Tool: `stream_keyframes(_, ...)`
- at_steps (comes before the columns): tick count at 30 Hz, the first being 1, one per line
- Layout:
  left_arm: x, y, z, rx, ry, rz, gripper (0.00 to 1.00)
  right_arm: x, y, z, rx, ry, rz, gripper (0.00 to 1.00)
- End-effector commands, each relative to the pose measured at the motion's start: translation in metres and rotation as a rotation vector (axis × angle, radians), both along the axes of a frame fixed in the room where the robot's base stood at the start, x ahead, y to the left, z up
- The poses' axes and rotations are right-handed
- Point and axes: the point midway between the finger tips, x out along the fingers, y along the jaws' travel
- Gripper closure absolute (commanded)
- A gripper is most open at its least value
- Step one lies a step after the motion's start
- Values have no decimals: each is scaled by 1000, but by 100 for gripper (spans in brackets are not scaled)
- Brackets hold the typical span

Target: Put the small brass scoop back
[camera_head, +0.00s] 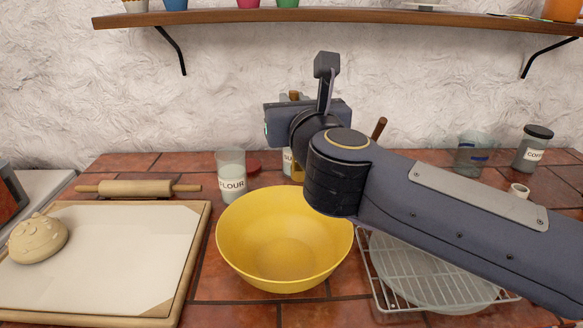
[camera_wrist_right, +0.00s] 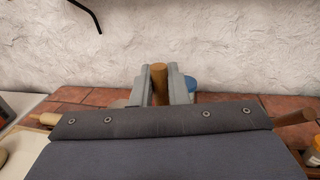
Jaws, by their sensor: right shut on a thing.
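My right gripper (camera_wrist_right: 164,88) is shut on an upright wooden handle (camera_wrist_right: 160,84), seen between its fingers in the wrist view. In the head view the top of this handle (camera_head: 294,96) shows behind my wrist, and a brass-coloured part (camera_head: 297,172) shows below it, so it looks like the small brass scoop. The brass part is in front of or beside a jar labelled "SU…" (camera_head: 287,160), mostly hidden by my arm. I cannot tell whether the scoop touches the jar or counter. My left gripper is not in view.
A flour jar (camera_head: 231,178) stands left of the scoop, with a red lid (camera_head: 253,167) beside it. A yellow bowl (camera_head: 270,245) is in front. A wire rack (camera_head: 385,285) lies right, a pastry board (camera_head: 195,240) left. Another wooden handle (camera_head: 379,128) rises behind my arm.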

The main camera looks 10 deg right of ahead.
Motion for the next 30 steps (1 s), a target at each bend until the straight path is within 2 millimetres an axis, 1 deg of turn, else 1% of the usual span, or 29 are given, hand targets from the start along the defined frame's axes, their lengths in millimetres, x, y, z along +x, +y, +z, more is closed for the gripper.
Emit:
stream_keyframes(1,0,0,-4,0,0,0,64,12,0,-9,-3,5,-2,100)
stream_keyframes(9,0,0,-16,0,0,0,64,80,-1,-39,-4,4,-2,100)
stream_keyframes(12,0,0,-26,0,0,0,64,95,0,-61,-4,3,0,100)
stream_keyframes(13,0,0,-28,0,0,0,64,99,-1,-66,-3,3,-1,100)
stream_keyframes(17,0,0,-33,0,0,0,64,113,-1,-80,-2,2,0,100)
stream_keyframes(22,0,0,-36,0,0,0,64,121,-1,-88,-1,0,0,100)
stream_keyframes(24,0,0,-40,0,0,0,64,127,-1,-97,-3,2,0,100)
stream_keyframes(27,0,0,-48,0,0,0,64,126,-1,-114,-2,1,0,100)
stream_keyframes(30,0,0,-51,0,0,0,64,126,-1,-123,-2,0,0,100)
